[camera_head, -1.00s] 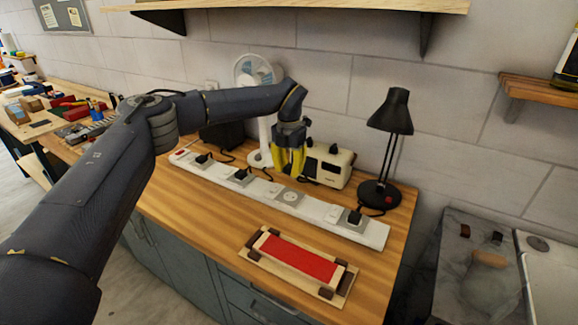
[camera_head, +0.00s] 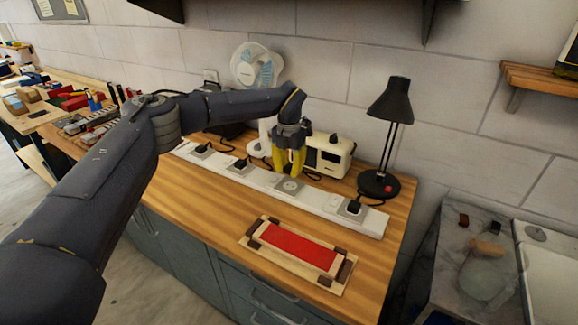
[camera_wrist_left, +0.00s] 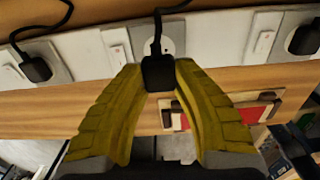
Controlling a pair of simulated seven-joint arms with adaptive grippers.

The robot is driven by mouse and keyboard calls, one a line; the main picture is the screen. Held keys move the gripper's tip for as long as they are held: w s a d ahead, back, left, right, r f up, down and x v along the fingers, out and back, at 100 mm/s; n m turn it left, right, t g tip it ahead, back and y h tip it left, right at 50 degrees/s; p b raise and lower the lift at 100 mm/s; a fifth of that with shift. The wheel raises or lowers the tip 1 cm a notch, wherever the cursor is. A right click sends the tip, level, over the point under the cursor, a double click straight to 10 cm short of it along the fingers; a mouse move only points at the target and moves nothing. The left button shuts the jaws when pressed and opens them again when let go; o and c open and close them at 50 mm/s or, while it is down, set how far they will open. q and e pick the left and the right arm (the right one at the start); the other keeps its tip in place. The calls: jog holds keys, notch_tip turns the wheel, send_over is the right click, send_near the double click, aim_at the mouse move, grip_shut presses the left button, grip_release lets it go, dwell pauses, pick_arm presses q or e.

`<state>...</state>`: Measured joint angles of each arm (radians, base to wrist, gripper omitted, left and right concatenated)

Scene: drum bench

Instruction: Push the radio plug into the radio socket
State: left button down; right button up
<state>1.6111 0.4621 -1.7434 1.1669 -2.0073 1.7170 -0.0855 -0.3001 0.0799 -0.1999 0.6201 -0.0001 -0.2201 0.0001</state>
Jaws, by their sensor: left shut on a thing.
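My left gripper (camera_head: 290,172) has yellow fingers and is shut on the black radio plug (camera_wrist_left: 158,73), whose cord rises from it in the left wrist view. The plug is mostly hidden behind the fingers in the head view. The empty round radio socket (camera_head: 289,185) is in the white power strip (camera_head: 316,199), just below the fingertips. In the left wrist view the plug partly covers this socket (camera_wrist_left: 168,46). A small gap seems to remain, but I cannot tell how large. The cream radio (camera_head: 329,156) stands behind, right of the gripper. My right gripper is out of view.
Other black plugs sit in the strip, such as one at the right (camera_head: 354,208) and one left of the gripper (camera_head: 240,164). A black lamp (camera_head: 390,105) and white fan (camera_head: 250,68) stand behind. A wooden frame with a red panel (camera_head: 300,246) lies in front.

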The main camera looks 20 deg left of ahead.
aim_at(289, 187)
pick_arm(q)
jog(key=shift+f, duration=2.9)
dwell(2.6)
jog(key=c, duration=1)
grip_release()
notch_tip(289, 187, up, 12)
jog(key=shift+s, duration=0.15)
jog(key=shift+f, duration=0.1)
